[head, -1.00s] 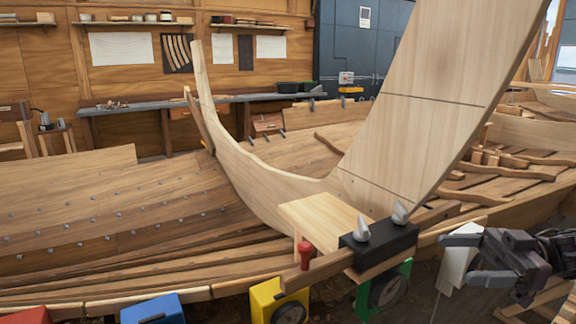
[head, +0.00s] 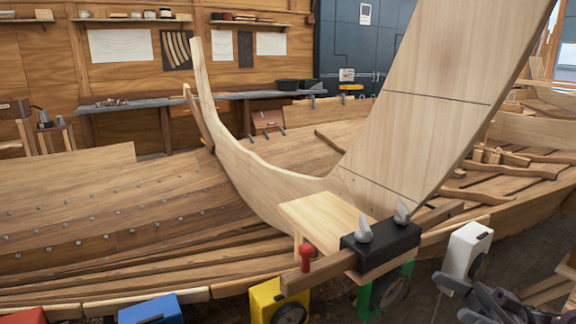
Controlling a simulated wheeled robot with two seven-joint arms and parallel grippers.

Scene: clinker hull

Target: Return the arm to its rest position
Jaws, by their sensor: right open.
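My right gripper (head: 475,302) shows at the lower right corner, dark grey, partly cut off by the frame edge. It is open and I see nothing held in it. It is below and beside the white clamp-like block (head: 467,249) on the hull's near edge; I cannot tell whether they touch. My left gripper is not in view.
The wooden hull (head: 100,205) fills the middle. A black block with two grey knobs (head: 381,246) sits on its near rail beside a red peg (head: 305,257). Blue (head: 150,309), yellow (head: 277,301) and green (head: 365,297) blocks line the near edge. A tall plank (head: 430,90) rises at the right.

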